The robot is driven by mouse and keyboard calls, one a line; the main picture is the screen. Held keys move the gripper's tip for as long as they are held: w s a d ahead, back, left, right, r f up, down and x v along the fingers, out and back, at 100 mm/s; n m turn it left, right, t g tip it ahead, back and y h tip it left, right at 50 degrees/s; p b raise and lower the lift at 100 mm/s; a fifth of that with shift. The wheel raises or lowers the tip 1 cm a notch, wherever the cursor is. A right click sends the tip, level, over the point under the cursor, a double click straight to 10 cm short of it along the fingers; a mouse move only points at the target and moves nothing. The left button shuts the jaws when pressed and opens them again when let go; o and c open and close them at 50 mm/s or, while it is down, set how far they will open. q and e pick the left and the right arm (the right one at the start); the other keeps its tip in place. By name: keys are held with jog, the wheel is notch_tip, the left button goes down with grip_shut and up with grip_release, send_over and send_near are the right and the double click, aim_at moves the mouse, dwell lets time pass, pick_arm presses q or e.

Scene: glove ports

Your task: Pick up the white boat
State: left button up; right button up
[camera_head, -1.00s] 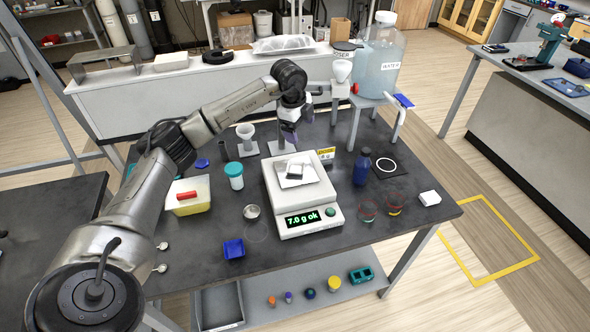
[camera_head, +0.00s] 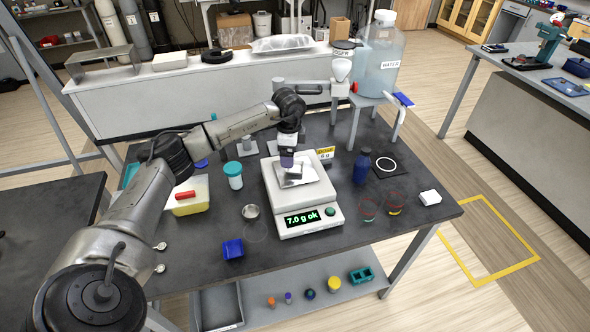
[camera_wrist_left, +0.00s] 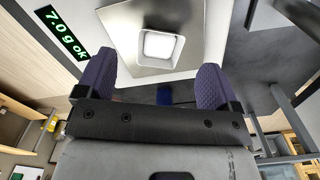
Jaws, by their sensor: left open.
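The white boat (camera_wrist_left: 160,46) is a small square dish on the silver pan (camera_wrist_left: 118,22) of the balance (camera_head: 307,205). In the wrist view it lies between and a little beyond my left gripper's two purple fingers (camera_wrist_left: 155,68), with a visible gap on both sides. In the head view my left gripper (camera_head: 287,160) points down over the pan and mostly hides the boat. The fingers are apart and hold nothing. The balance display reads 7.0 g ok. My right gripper is not in view.
A blue bottle (camera_head: 361,167) stands right of the balance, and a teal-capped jar (camera_head: 234,175) to its left. A stand with a large water jug (camera_head: 379,60) is behind.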

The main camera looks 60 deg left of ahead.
aim_at(295, 168)
pick_arm(q)
jog(key=shift+f, duration=2.8)
jog(key=shift+w+a, duration=0.1)
jog(key=shift+c, duration=0.3)
jog(key=c, duration=1.2)
jog(key=shift+r, duration=0.15)
